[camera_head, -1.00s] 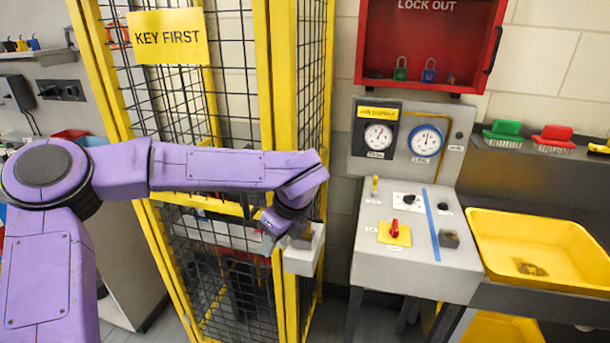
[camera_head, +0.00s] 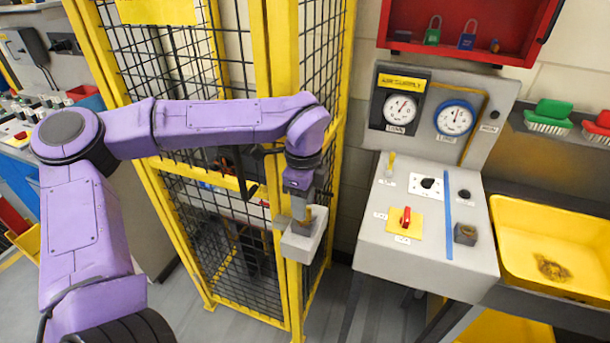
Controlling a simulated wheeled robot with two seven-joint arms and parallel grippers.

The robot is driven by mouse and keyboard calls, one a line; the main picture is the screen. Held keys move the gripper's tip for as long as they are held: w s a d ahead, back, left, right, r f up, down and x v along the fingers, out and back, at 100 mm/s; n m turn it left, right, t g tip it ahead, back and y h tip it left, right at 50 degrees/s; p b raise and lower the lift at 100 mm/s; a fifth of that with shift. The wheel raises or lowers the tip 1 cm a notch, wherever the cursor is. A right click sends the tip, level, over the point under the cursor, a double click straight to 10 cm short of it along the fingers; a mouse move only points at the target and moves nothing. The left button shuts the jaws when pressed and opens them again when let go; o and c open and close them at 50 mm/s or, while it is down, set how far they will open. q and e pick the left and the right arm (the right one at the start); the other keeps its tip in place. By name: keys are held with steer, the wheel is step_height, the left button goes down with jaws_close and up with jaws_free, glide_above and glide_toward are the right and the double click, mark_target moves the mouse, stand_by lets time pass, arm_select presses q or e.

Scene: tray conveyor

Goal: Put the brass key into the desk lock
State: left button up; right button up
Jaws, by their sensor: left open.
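My left gripper (camera_head: 301,212) points down at a light grey box (camera_head: 304,244) fixed to the yellow cage post. It is open, its fingers at the top of the box. A small brass-brown piece (camera_head: 319,216) shows beside the fingers at the box; I cannot tell whether it is the brass key. On the grey desk (camera_head: 386,259) are a small yellow upright piece (camera_head: 390,164), a black knob on a white plate (camera_head: 428,184), a red switch on a yellow plate (camera_head: 405,217) and a dark block (camera_head: 465,234). I cannot tell which is the desk lock. My right gripper is not in view.
Two gauges (camera_head: 455,118) rise at the desk's back, below a red lockout cabinet (camera_head: 460,52). A yellow basin (camera_head: 556,230) stands right of the desk. A gap separates cage and desk.

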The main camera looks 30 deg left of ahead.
arm_select(q)
steer(key=shift+f, duration=0.55)
steer(key=shift+s+d+f, duration=0.1)
steer(key=shift+d+f, duration=0.05)
steer(key=shift+f, duration=0.2)
jaws_close()
steer(key=shift+r, duration=0.1)
steer(key=shift+r+p, duration=1.2)
steer(key=shift+r, duration=0.5)
steer(key=shift+r+p, duration=1.25)
steer(key=shift+r, duration=0.8)
